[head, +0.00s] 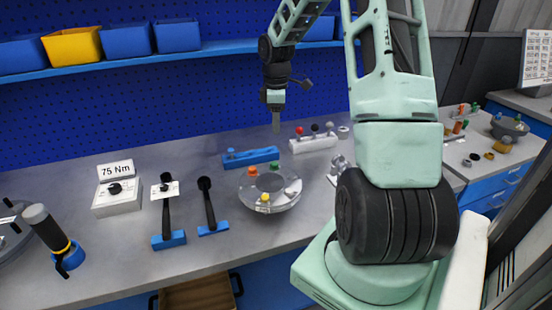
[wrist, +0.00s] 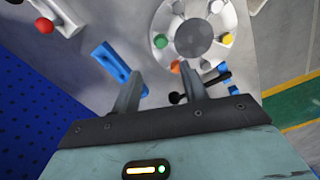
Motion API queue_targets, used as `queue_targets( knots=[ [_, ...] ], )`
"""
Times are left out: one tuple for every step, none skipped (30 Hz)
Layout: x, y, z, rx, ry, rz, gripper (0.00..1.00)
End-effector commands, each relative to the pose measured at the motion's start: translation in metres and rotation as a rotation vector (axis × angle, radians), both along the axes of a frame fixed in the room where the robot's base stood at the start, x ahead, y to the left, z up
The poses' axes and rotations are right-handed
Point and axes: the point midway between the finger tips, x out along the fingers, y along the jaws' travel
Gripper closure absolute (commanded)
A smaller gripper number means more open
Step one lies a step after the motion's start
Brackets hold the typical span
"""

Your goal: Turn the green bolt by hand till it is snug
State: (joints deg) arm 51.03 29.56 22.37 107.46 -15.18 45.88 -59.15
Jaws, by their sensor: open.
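The flanged shell (head: 282,204) stands on the bench, with bolts of different colours around its rim. The green bolt (head: 274,167) is at the shell's far edge, right of the orange bolt (head: 252,170). In the wrist view the green bolt (wrist: 160,41) stands on the left of the shell's ring (wrist: 193,58), ahead of the fingertips, with the orange bolt (wrist: 176,66) nearer. My gripper (head: 276,124) hangs well above the bench, behind the shell and apart from it. In the wrist view my gripper (wrist: 159,76) is open, with nothing between its fingers.
A blue rack (head: 250,157) lies behind the shell and a white rack (head: 314,143) with knobs behind right. Two blue-ended tools (head: 168,240) (head: 213,228) and a 75 Nm box (head: 117,197) stand left. A pegboard wall with a bin shelf (head: 215,50) is behind.

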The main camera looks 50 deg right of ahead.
Motion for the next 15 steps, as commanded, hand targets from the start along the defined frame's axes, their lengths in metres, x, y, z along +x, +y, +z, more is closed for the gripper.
queue_targets(
  knots=[
    [-0.001, 0.001, -0.011, 0.004, 0.005, 0.000, 0.56],
    [-0.001, 0.001, -0.017, 0.003, 0.005, 0.002, 0.56],
    [-0.001, 0.001, -0.025, 0.004, 0.003, 0.002, 0.56],
    [-0.001, 0.001, -0.032, 0.005, 0.005, 0.001, 0.56],
    [0.000, 0.001, -0.038, 0.003, 0.004, 0.002, 0.56],
    [-0.001, 0.002, -0.047, 0.005, 0.005, 0.003, 0.56],
    [-0.001, 0.002, -0.053, 0.005, 0.004, 0.002, 0.56],
    [-0.001, 0.002, -0.059, 0.004, 0.005, 0.001, 0.56],
    [0.000, 0.001, -0.067, 0.003, 0.004, 0.001, 0.56],
    [0.000, 0.002, -0.074, 0.004, 0.005, 0.001, 0.56],
    [0.000, 0.002, -0.080, 0.004, 0.003, 0.002, 0.56],
    [0.000, 0.002, -0.088, 0.003, 0.004, 0.002, 0.56],
    [0.000, 0.002, -0.094, 0.003, 0.004, 0.001, 0.56],
    [0.000, 0.002, -0.099, 0.003, 0.004, 0.001, 0.56],
    [0.000, 0.002, -0.106, 0.003, 0.002, 0.002, 0.56]
  ],
)
